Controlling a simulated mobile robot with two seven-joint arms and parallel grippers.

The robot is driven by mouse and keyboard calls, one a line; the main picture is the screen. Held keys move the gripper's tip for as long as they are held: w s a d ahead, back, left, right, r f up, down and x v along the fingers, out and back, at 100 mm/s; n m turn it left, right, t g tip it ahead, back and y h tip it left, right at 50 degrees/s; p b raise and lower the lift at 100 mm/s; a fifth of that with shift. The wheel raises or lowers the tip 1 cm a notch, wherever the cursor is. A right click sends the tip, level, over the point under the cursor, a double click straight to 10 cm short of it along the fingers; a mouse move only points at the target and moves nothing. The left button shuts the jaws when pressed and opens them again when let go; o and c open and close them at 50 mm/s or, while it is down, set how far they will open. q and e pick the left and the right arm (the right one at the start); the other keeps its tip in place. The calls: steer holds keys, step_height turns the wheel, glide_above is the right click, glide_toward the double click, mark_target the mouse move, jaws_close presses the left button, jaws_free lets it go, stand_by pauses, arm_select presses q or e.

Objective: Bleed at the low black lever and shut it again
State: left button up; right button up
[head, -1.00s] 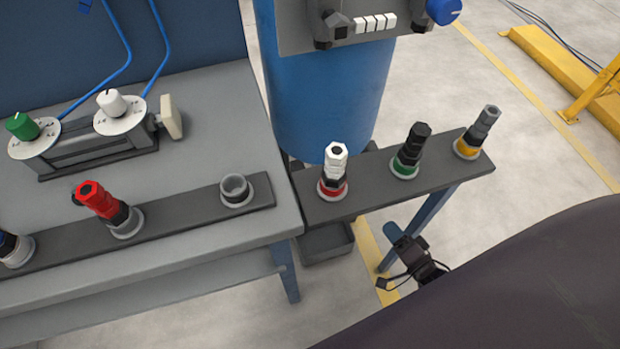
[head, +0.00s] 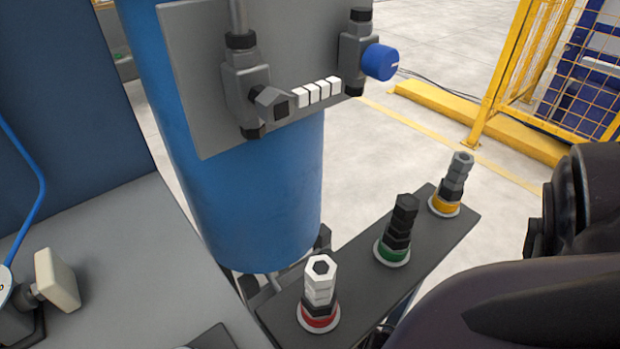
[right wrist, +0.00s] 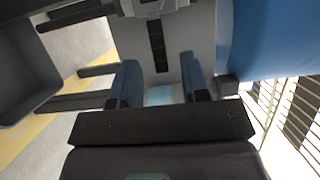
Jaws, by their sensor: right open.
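In the right wrist view a narrow black bar (right wrist: 157,45), which looks like the low black lever, hangs below a grey fitting (right wrist: 155,8). My right gripper (right wrist: 160,78) is open, its two blue-sided fingers pointing toward the bar. The bar appears between and just beyond the fingertips, with no contact visible. The head view does not show this lever; it shows the blue tank (head: 265,200) with a grey valve panel (head: 205,75) above. My left gripper is not in view.
A dark grey bin (right wrist: 22,75) is at the left of the right wrist view, and the blue tank (right wrist: 270,40) at its right. In the head view a dark rack (head: 350,310) holds white, black and grey fittings. A yellow fence (head: 500,70) stands at the back right.

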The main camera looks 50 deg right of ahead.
steer(key=shift+w+a+b, duration=0.15)
steer(key=shift+w+a, duration=0.05)
steer(key=shift+w, duration=0.85)
steer(key=shift+w+a+b, duration=0.15)
steer(key=shift+w, duration=0.9)
jaws_close()
